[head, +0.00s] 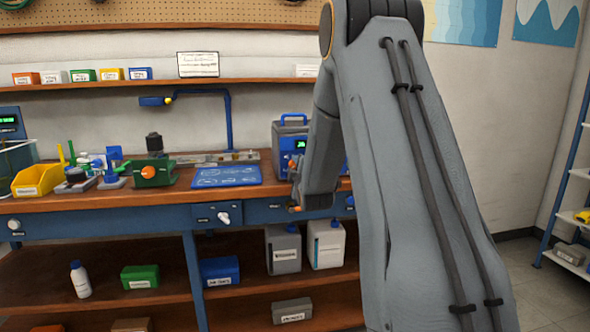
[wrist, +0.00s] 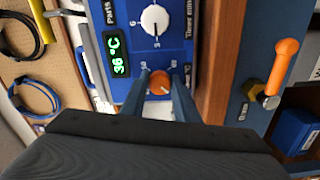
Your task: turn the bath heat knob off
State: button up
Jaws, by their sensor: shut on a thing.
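In the wrist view, my gripper (wrist: 160,80) has its two blue-grey fingers on either side of a round orange knob (wrist: 160,83) and is shut on it. The knob sits on a blue control panel (wrist: 177,45) and shows a light pointer mark towards the lower right. The lettering around it is partly covered by the fingers, so I cannot read its name. A green display (wrist: 120,55) beside it reads 36 °C. In the head view, the grey unit with a blue handle (head: 293,118) stands on the bench, partly hidden behind my arm. The fingertips are hidden there.
A white knob (wrist: 155,19) is on the same panel, close to the orange one. An orange-handled lever (wrist: 285,55) sticks out past the wooden bench edge (wrist: 220,60). A blue mat (head: 226,177) and a green box with an orange knob (head: 152,172) lie left of the unit.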

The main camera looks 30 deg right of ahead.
dwell(0.3)
jog(key=o, duration=1.1)
jog(key=shift+c, duration=0.2)
jog(key=shift+s, duration=0.1)
jog(key=v, duration=0.7)
jog(key=shift+s, duration=0.3)
jog(key=shift+a, duration=0.2)
